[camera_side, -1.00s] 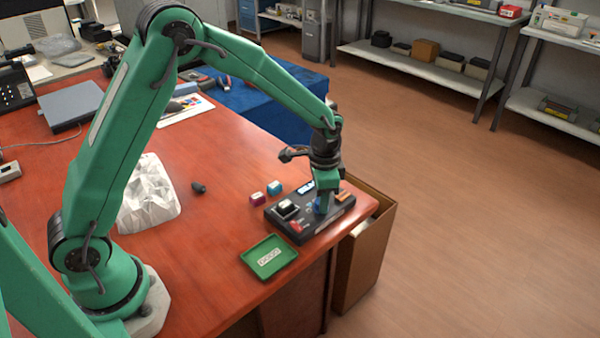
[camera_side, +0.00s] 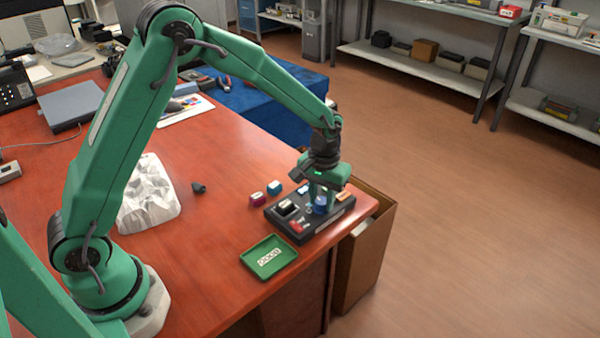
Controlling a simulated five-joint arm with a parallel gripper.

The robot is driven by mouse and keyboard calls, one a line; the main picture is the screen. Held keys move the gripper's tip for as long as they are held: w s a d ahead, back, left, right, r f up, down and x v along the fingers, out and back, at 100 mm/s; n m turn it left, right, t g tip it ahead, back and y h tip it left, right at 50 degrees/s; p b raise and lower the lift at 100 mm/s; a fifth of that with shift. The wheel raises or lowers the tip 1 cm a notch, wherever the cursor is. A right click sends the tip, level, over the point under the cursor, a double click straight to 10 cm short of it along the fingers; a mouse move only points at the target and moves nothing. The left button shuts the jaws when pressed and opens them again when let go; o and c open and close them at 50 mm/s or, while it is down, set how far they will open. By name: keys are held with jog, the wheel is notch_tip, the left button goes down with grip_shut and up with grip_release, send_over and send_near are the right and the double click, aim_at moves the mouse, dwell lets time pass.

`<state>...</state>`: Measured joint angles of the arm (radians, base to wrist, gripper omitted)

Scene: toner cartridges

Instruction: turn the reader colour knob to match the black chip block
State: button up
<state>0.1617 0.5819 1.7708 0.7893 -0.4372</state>
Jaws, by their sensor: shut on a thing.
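The reader (camera_side: 298,231) is a dark box near the right edge of the red-brown table. Its round blue colour knob (camera_side: 321,207) stands on its right half. My gripper (camera_side: 321,200) points down over the reader, with its green fingers shut around the knob. The fingers hide part of the knob, and I cannot read its setting. A block with a black and pale top (camera_side: 287,207) sits in the reader's left part; it looks like the black chip block, though it is small here. A red part (camera_side: 297,226) is on the reader's front side.
A magenta block (camera_side: 257,199) and a teal block (camera_side: 274,187) stand left of the reader. A green tray (camera_side: 282,259) with a white label lies in front. An open cardboard box (camera_side: 362,262) is beyond the table edge. A small dark piece (camera_side: 198,188) lies farther left.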

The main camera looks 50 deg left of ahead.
aim_at(321, 200)
jog(key=n, duration=1.2)
dwell(0.4)
jog(key=o, duration=1)
jog(key=shift+r, duration=0.2)
notch_tip(321, 200, up, 7)
jog(key=shift+r, duration=0.25)
